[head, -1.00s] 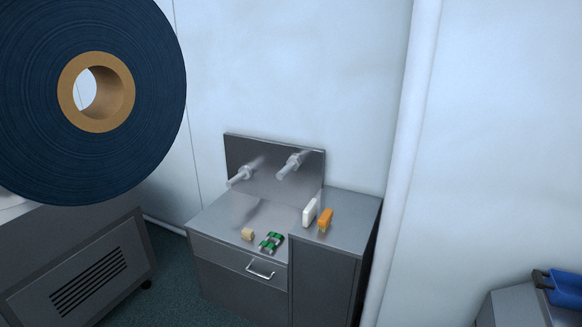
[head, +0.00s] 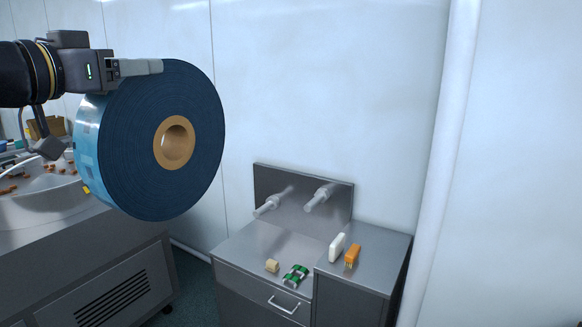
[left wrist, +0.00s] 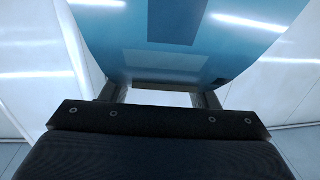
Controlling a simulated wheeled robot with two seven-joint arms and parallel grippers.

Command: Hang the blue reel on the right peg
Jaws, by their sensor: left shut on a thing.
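The blue reel (head: 200,110) hangs in the air at the left of the head view, its flat face and brown core turned toward me. My left gripper (head: 140,67) is shut on the reel's upper rim; the reel also fills the top of the left wrist view (left wrist: 180,50). The right peg (head: 319,198) and the left peg (head: 267,206) stick out from a metal back plate (head: 300,182) on the steel cabinet. Both pegs are bare. The reel is up and to the left of the pegs, apart from them. My right gripper is out of view.
On the cabinet top (head: 250,246) lie a tan block (head: 272,266), a green-and-white item (head: 295,275), a white block (head: 337,247) and an orange brush-like item (head: 352,256). A steel machine (head: 110,270) stands at left. A vertical pipe (head: 443,150) runs right of the cabinet.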

